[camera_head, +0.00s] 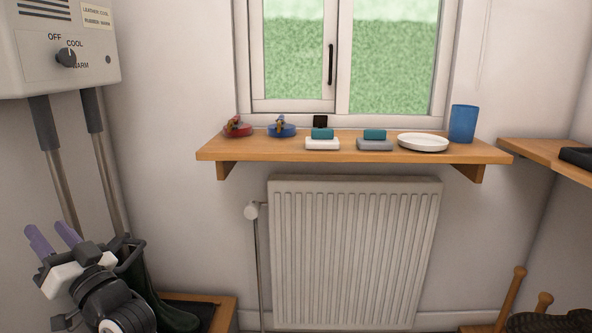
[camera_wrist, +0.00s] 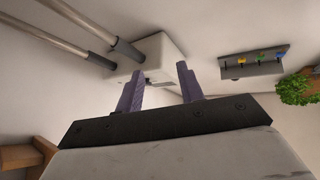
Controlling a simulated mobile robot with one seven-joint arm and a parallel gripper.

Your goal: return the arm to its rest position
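My gripper (camera_head: 54,239) is at the lower left of the head view, in front of the boots and below the wall-mounted dryer unit. Its two purple fingers stand apart and point up. In the wrist view the fingers of my gripper (camera_wrist: 158,92) are also apart, with nothing held between them. The arm is folded low and close to the left side. The white box (camera_wrist: 160,52) seen beyond the fingers in the wrist view is apart from them.
A wooden shelf (camera_head: 300,150) under the window holds small items, a white dish (camera_head: 422,142) and a blue cup (camera_head: 463,124). A radiator (camera_head: 350,250) is below. The dryer (camera_head: 60,45) has two pipes (camera_head: 110,165) close behind my gripper. Dark boots (camera_head: 150,290) stand beside my arm.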

